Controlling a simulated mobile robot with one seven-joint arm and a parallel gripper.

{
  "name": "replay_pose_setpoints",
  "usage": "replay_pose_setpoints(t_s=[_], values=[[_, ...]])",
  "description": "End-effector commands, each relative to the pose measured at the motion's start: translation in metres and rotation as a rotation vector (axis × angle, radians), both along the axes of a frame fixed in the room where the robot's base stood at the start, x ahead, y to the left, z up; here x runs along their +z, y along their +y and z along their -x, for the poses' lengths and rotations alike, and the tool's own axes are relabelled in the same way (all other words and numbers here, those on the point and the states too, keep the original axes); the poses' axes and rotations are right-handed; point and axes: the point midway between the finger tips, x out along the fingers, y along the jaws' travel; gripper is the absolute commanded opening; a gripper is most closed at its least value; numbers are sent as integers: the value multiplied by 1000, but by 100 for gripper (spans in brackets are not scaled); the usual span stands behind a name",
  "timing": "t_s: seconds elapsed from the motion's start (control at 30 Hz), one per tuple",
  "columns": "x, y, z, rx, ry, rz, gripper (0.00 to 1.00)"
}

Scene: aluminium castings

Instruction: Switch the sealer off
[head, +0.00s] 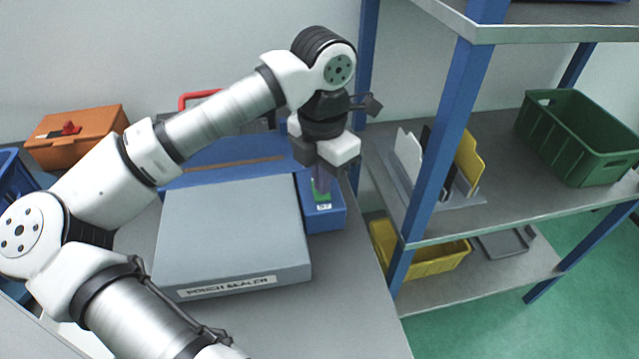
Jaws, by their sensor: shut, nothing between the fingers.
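The pouch sealer (235,235) is a wide grey box with a name label on its front, on a grey bench. A blue part with a brown strip (225,165) runs behind the grey cover. At its right is a blue switch housing (325,219) with a green switch (321,196) and a small white label below it. My gripper (321,186) is shut and empty, pointing down right over the switch. Its fingers hide the switch's back part. I cannot tell whether the fingertips touch it.
An orange case (75,138) stands at the back left, near blue bins (12,183). On the right, a blue-posted shelf (500,218) holds a rack of plates (465,165), a green crate (580,136) and, lower, a yellow bin (425,262). The bench front right is clear.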

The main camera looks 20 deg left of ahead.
Motion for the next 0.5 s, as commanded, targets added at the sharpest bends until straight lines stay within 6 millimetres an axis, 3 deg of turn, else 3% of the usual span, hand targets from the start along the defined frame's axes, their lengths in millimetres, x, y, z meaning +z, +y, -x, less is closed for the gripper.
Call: replay_pose_setpoints(t_s=[0.5], values=[[45,0,0,0,-2,-1,0]])
